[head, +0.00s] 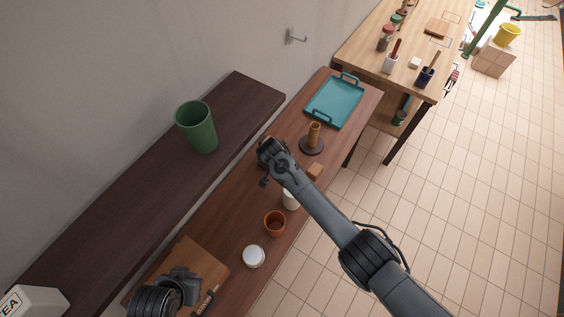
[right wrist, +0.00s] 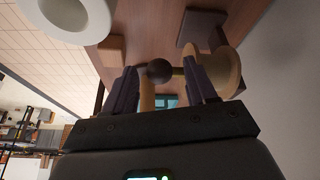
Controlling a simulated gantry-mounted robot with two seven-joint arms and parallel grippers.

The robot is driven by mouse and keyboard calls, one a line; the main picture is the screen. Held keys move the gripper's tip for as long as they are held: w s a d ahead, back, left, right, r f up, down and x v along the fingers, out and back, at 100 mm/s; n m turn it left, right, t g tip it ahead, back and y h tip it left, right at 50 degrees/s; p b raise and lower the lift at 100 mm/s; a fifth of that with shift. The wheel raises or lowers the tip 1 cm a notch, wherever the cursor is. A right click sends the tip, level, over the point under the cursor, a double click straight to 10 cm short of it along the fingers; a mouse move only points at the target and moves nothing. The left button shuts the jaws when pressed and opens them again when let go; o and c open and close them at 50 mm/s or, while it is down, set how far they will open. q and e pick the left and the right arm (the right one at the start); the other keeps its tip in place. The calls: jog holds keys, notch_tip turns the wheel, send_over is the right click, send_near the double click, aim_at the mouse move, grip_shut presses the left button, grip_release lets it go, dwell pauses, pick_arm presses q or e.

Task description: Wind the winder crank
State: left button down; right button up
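The winder is mostly hidden behind my right gripper (head: 270,155) in the head view. In the right wrist view its tan round wheel (right wrist: 228,68) and dark block (right wrist: 200,28) show at the right, with a small tan piece sticking out toward the middle. My right gripper (right wrist: 160,88) is open, its two fingers well apart. One finger overlaps the wheel in view; I cannot tell whether it touches. No grasp on the crank is visible. My left gripper (head: 183,287) is over the wooden board at the bottom left; its fingers are not clear.
A tan post on a dark round base (head: 312,143) and a small wooden block (head: 315,170) stand close by. A white cup (head: 290,200), brown pot (head: 274,222) and white-topped jar (head: 253,256) are nearer. A teal tray (head: 335,102) lies beyond; a green bin (head: 197,127) stands on the shelf.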

pick_arm(q)
jog(key=shift+d, duration=0.1)
pick_arm(e)
grip_shut()
jog(key=shift+f, duration=0.1)
